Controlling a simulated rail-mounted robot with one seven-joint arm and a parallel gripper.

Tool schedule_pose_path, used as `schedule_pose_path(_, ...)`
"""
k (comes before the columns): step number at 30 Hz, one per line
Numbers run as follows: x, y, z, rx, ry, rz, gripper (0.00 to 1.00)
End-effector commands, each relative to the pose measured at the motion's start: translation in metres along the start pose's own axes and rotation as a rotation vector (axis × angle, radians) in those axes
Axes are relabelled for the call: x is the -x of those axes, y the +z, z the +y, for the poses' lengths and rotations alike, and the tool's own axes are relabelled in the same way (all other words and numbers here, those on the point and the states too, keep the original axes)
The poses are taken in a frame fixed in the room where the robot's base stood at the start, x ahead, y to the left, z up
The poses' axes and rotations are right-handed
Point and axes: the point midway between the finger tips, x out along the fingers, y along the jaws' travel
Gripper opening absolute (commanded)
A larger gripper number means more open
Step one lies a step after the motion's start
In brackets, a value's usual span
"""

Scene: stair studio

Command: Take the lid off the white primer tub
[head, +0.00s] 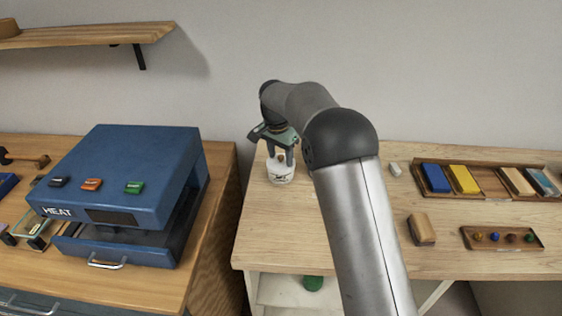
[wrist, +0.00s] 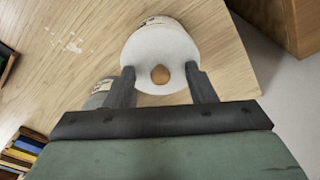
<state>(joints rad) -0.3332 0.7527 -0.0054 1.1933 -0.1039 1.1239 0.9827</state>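The white primer tub (head: 281,177) stands upright near the left edge of the pale wooden bench, with a dark mark on its front. In the wrist view its round white lid (wrist: 147,50) is on and has a brown wooden knob (wrist: 160,74). My gripper (head: 281,156) is directly over the tub, pointing down. In the wrist view my gripper (wrist: 161,71) is open, its fingers either side of the knob with a gap on both sides. Whether the fingertips touch the lid I cannot tell.
A second labelled container (wrist: 100,94) is partly hidden behind the left finger. A blue heat press (head: 130,185) stands on the left bench. Trays of coloured blocks (head: 490,183), a wooden block (head: 421,230) and a tray of small knobs (head: 502,238) lie right. Pale bench lies bare around the tub's front.

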Motion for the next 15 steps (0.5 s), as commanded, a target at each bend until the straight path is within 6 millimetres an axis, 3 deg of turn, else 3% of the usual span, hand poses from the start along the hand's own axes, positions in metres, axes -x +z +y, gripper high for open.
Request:
schedule_pose_path(1,-0.0015,0.0005,0.0,0.0,0.001,-0.001,0.3)
schedule_pose_path(4,-0.002,0.0007,0.0001,0.0,0.002,-0.002,0.02)
schedule_pose_path(5,-0.0022,0.0008,0.0002,0.0,0.002,-0.002,0.0)
schedule_pose_path(15,-0.0032,0.0011,0.0014,0.0,0.007,-0.005,0.0)
